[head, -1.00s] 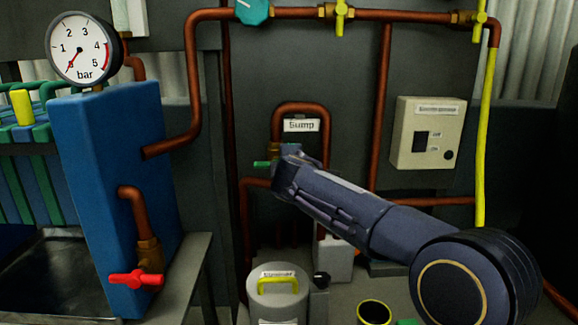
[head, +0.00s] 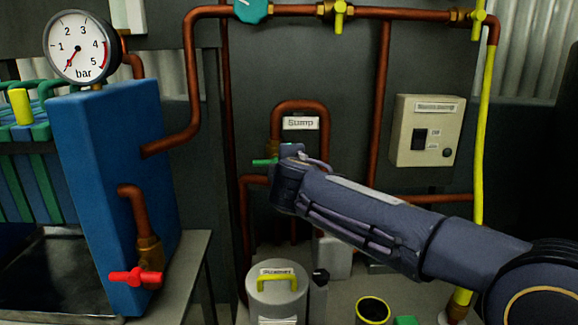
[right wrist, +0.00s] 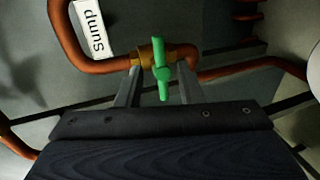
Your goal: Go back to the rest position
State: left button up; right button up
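My right arm comes in from the lower right in the head view and reaches to the copper sump pipe. Its gripper fingers are hidden behind the arm there. In the right wrist view, my right gripper (right wrist: 158,90) has its two fingers apart, on either side of the green valve handle (right wrist: 161,68). I cannot tell whether the fingers touch the handle or the brass valve body behind it. The green handle also shows in the head view (head: 264,162), left of the arm's end, below the "Sump" label (head: 300,123). My left gripper is not in view.
A blue filter press block (head: 105,170) with a gauge (head: 80,47) and red valve (head: 136,277) stands left. A grey lidded can (head: 276,298) and a yellow-rimmed black cup (head: 373,311) stand below the arm. A switch box (head: 427,131) hangs right, near a yellow pipe (head: 484,150).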

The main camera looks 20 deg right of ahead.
dwell(0.3)
jog(key=s+d+f+m+g+y, duration=0.1)
jog(key=s+d+f+m+g, duration=0.25)
jog(key=s+f, duration=0.35)
jog(key=s+d+f+m+g+y, duration=0.1)
jog(key=s+d+f+m+g, duration=0.1)
jog(key=s+d+f+m, duration=0.5)
jog(key=s+a+f+m+g+y, duration=0.25)
jog(key=s+a+f, duration=0.35)
jog(key=s, duration=0.6)
jog(key=s+a+f+m+g+y, duration=0.1)
jog(key=s+a+f+m+y, duration=0.35)
jog(key=s, duration=0.75)
notch_tip(320, 180, up, 37)
jog(key=w+n+h+p, duration=0.1)
jog(key=p, duration=3.6)
jog(key=shift+f, duration=0.2)
jog(key=shift+a, duration=0.1)
